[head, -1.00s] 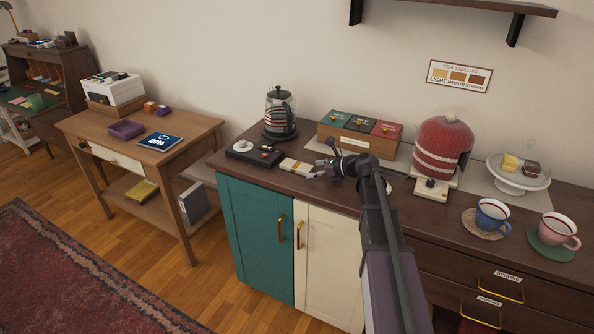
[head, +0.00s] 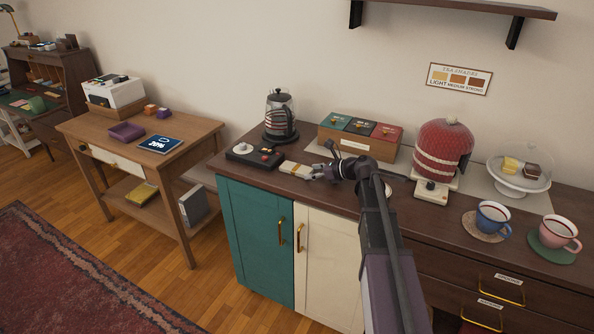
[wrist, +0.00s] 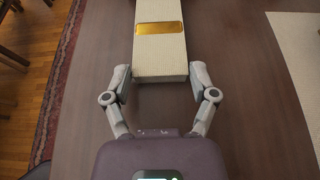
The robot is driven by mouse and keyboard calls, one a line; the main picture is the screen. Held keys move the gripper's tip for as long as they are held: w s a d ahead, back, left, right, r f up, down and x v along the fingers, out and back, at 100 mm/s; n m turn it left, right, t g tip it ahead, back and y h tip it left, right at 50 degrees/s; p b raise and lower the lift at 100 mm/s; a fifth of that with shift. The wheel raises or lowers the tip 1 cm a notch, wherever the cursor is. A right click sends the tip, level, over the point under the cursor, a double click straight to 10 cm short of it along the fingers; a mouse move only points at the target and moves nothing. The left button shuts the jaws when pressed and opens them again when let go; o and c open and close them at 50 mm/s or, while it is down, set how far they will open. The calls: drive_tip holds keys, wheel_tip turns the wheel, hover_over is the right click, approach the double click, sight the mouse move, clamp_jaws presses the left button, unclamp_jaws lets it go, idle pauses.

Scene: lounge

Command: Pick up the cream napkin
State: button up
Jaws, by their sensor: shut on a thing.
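The cream napkin (head: 293,169) is a flat folded bundle with a gold band, near the front edge of the dark counter in the head view. In the wrist view the napkin (wrist: 160,60) points straight away from me, its near end between my fingers. My gripper (head: 314,174) is at the napkin's right end in the head view. In the wrist view my gripper (wrist: 160,75) has one finger against each long side, shut on the napkin. I cannot tell whether the napkin is clear of the counter.
A black control panel (head: 254,155) and a kettle (head: 279,115) stand left of the napkin. A box with coloured lids (head: 360,135) is behind it. A red domed appliance (head: 443,150), cups and a cake stand (head: 518,182) are to the right.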

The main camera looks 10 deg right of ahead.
drive_tip(key=shift+r, duration=0.2)
wheel_tip(320, 180, up, 3)
drive_tip(key=p, duration=0.3)
drive_tip(key=shift+s+r+p, duration=0.2)
drive_tip(key=shift+r+p, duration=0.1)
drive_tip(key=shift+p, duration=0.2)
drive_tip(key=s+a+p, duration=0.1)
drive_tip(key=s, duration=1.4)
drive_tip(key=shift+s+a+r, duration=0.15)
drive_tip(key=shift+s+r, duration=0.1)
drive_tip(key=shift+r, duration=0.2)
